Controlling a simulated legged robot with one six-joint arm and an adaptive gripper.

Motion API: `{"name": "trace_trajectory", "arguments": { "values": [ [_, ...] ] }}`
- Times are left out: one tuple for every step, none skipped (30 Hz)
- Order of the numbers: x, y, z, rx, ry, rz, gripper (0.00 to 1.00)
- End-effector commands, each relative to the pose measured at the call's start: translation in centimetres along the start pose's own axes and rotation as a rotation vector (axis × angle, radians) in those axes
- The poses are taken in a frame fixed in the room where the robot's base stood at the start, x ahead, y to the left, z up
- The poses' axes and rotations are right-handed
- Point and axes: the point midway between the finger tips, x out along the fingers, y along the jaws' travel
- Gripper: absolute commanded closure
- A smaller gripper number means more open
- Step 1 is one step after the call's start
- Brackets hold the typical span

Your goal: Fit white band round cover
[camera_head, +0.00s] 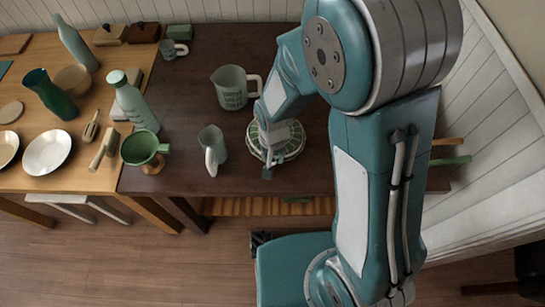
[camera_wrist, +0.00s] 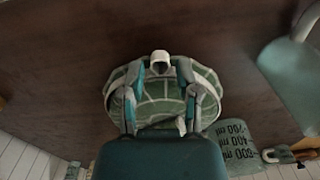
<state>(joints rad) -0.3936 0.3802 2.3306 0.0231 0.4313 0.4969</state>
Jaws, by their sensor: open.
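The cover (camera_head: 292,148) is a round green piece with pale ribs, lying on the dark table under my gripper. It also shows in the wrist view (camera_wrist: 158,92). A white band (camera_wrist: 117,76) shows along its rim in the wrist view; I cannot tell whether it sits evenly all round. A small pale ring-like piece (camera_wrist: 160,62) stands at the rim, between my fingers. My gripper (camera_wrist: 161,78) is open, with one finger over each side of the cover. In the head view my gripper (camera_head: 271,155) and arm hide part of the cover and band.
A measuring jug (camera_head: 232,90) stands behind the cover, and a grey-green jug (camera_head: 213,150) stands to its left. A green funnel-like cup (camera_head: 144,148), bottles and bowls crowd the left. Bare dark tabletop (camera_head: 195,100) lies between the jugs and mug.

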Motion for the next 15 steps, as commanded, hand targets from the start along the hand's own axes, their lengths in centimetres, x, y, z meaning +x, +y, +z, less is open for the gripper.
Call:
{"name": "trace_trajectory", "arguments": {
  "values": [
    [-0.3, 0.0, 0.0, 0.0, 0.002, -0.001, 0.59],
    [-0.5, 0.0, 0.0, 0.0, 0.001, -0.001, 0.59],
    [-0.7, 0.0, 0.0, 0.0, 0.001, -0.001, 0.59],
    [-0.8, 0.0, 0.0, 0.0, 0.001, -0.001, 0.59],
    [-1.0, 0.0, 0.0, 0.0, 0.001, -0.001, 0.59],
    [-1.1, 0.0, 0.0, 0.0, 0.001, -0.001, 0.59],
    [-1.2, 0.0, 0.0, 0.0, 0.001, -0.001, 0.59],
    [-1.3, 0.0, 0.0, 0.0, 0.001, 0.0, 0.59],
    [-1.3, 0.0, 0.0, 0.0, 0.0, 0.0, 0.59],
    [-1.3, 0.0, 0.0, 0.0, 0.0, 0.0, 0.59],
    [-1.3, 0.0, 0.0, 0.0, 0.0, 0.0, 0.59],
    [-1.3, 0.0, 0.0, 0.0, 0.0, 0.0, 0.59],
    [-1.3, 0.0, 0.0, 0.0, 0.0, 0.0, 0.59],
    [-1.3, 0.0, 0.0, 0.0, 0.0, 0.0, 0.54],
    [-1.3, 0.0, 0.0, 0.0, 0.0, 0.0, 0.36]
  ]
}}
